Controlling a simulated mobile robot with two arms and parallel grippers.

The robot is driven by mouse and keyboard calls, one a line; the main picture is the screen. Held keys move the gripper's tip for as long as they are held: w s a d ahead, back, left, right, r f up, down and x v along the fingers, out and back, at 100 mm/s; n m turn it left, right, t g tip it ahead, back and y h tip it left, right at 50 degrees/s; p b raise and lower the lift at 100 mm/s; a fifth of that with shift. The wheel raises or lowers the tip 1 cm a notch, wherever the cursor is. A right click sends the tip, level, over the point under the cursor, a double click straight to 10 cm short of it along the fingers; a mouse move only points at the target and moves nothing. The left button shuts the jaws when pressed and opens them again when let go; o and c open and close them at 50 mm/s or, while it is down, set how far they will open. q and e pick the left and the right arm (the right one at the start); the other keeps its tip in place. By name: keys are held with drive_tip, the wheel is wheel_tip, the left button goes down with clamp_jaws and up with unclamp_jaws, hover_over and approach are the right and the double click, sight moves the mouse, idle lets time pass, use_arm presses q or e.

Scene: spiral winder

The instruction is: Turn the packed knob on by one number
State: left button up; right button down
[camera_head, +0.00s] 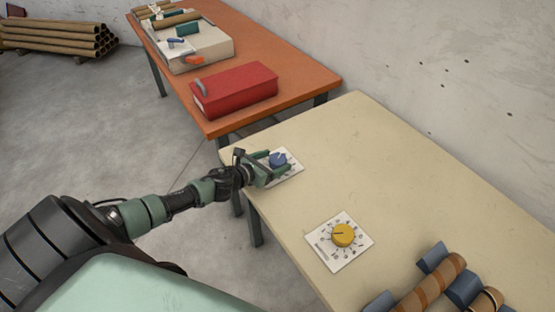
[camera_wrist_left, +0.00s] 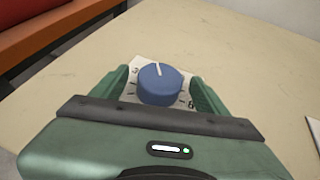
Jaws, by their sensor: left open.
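A blue knob (camera_head: 278,159) sits on a white dial plate (camera_head: 295,174) near the left edge of the cream table. It also shows in the left wrist view (camera_wrist_left: 160,86), with a pale pointer line on its top running toward the far side. My left gripper (camera_head: 274,162) is open, with its green fingers on either side of the blue knob. Whether the fingers touch it I cannot tell. A yellow knob (camera_head: 342,235) sits on a second white numbered plate (camera_head: 325,254) nearer the front. Which knob is the packed one I cannot read; the labels are too small.
The cream table (camera_head: 400,170) is clear between the dials and the wall. Cardboard tubes on blue rests (camera_head: 463,290) lie at its front right. An orange table (camera_head: 290,75) behind holds a red case (camera_head: 235,90) and a pale box (camera_head: 215,50).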

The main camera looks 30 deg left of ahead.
use_arm(q)
drive_tip(key=v, duration=0.5)
drive_tip(key=shift+s+r, duration=0.15)
drive_tip(key=shift+s, duration=0.15)
drive_tip(key=shift+a, duration=0.1)
